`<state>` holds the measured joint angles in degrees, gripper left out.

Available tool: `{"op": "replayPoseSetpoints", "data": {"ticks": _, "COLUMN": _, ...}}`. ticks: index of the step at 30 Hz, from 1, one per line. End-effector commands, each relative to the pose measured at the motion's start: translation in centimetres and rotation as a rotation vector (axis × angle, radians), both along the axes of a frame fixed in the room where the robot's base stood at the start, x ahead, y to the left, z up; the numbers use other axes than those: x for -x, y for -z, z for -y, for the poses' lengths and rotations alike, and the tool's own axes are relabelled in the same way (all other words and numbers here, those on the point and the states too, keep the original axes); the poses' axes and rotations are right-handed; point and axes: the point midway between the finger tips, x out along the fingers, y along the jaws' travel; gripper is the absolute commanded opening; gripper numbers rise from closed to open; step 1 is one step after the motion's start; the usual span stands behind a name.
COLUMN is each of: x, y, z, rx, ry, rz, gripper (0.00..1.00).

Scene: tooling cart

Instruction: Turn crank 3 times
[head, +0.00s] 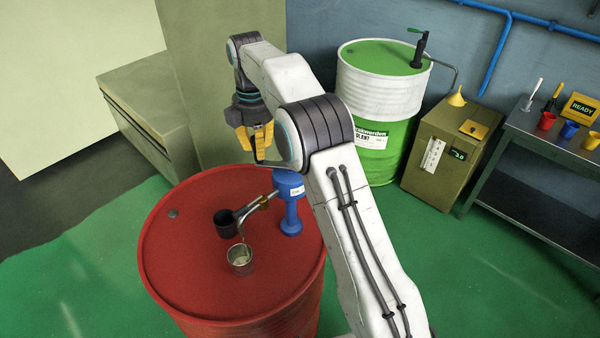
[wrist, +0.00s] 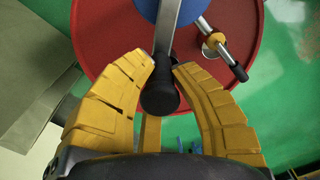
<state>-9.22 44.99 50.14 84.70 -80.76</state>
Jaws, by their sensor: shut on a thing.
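A blue pump (head: 289,200) stands upright on the red drum (head: 185,285). Its grey crank arm (head: 270,163) runs from behind my arm link to my gripper (head: 259,140), left of and above the pump. In the wrist view, the crank arm (wrist: 168,30) reaches from the blue pump body (wrist: 190,9) to a black crank handle (wrist: 160,97). My yellow gripper fingers (wrist: 164,72) are closed around this handle. The joint of crank and pump is hidden in the head view. A metal spout (head: 250,209) with a brass collar extends left from the pump.
A small metal cup (head: 240,264) with pale contents stands on the drum under the spout, near a black cylindrical piece (head: 223,226). A white-and-green drum (head: 385,93), an olive cabinet (head: 430,165) and a tool bench (head: 545,140) stand to the right. Green floor lies between.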

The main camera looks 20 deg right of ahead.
Motion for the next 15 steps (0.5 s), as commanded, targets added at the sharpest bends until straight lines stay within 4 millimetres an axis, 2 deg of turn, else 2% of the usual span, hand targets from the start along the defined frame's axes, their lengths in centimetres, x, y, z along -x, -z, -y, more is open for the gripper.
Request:
{"op": "replayPoseSetpoints", "data": {"ticks": 4, "x": -0.60, "y": 0.17, "z": 0.38, "rx": 0.001, "ry": 0.003, "rz": -0.005, "gripper": 0.00}}
{"op": "replayPoseSetpoints", "data": {"ticks": 15, "x": -0.68, "y": 0.18, "z": 0.42, "rx": 0.001, "ry": 0.002, "rz": -0.007, "gripper": 0.00}}
